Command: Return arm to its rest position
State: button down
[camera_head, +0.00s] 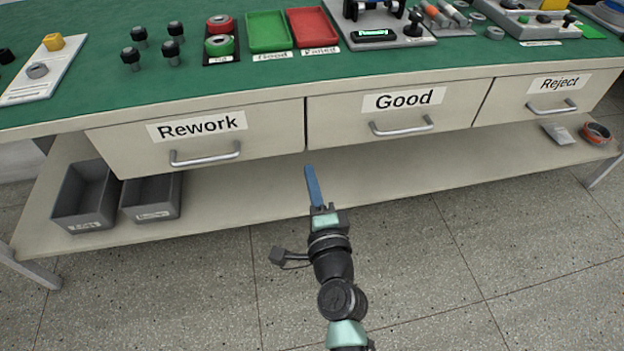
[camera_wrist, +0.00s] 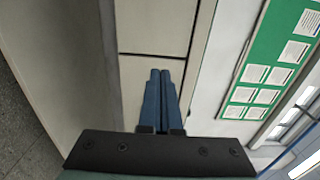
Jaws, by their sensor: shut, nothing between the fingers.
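My gripper (camera_head: 314,187) is in front of the workbench, over the floor side and below the drawer fronts in the head view. Its blue fingers are together with nothing between them. The wrist view also shows the closed fingers (camera_wrist: 160,92), facing a pale bench front with a dark gap line. My arm reaches up from the bottom of the head view. I cannot tell how far the fingertips are from the bench.
The Rework drawer (camera_head: 200,140), Good drawer (camera_head: 400,112) and Reject drawer (camera_head: 550,93) look shut. Two grey bins (camera_head: 84,200) (camera_head: 151,197) stand on the lower shelf (camera_head: 240,200). The green benchtop (camera_head: 90,95) holds several parts. Floor (camera_head: 480,270) in front is clear.

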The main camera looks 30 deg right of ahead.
jog(key=shift+s+a, duration=0.15)
jog(key=shift+s, duration=0.2)
jog(key=shift+r, duration=0.1)
jog(key=w+a+r+n+t+y, duration=0.15)
jog(key=a+r+n, duration=0.35)
jog(key=r, duration=0.6)
jog(key=w+a+r+n+t+y, duration=0.1)
jog(key=a+r+n+t+y, duration=0.3)
jog(key=r, duration=0.6)
jog(key=w+a+r+n+t+y, duration=0.1)
jog(key=a+r+n, duration=0.45)
jog(key=r, duration=0.55)
jog(key=s+a+r+n+t, duration=0.2)
jog(key=s+a+r+n, duration=0.15)
jog(key=s+r, duration=0.5)
jog(key=s+a+r+n+t, duration=0.2)
jog(key=s+a+r+n, duration=0.3)
jog(key=r, duration=0.7)
notch_tip(320, 180, up, 31)
jog(key=d+m+p, duration=0.1)
jog(key=d+p, duration=0.1)
jog(key=p, duration=2.9)
jog(key=shift+w+f+h+p, duration=0.2)
jog(key=shift+h+p, duration=0.1)
jog(key=shift+h, duration=0.15)
jog(key=shift+d, duration=0.1)
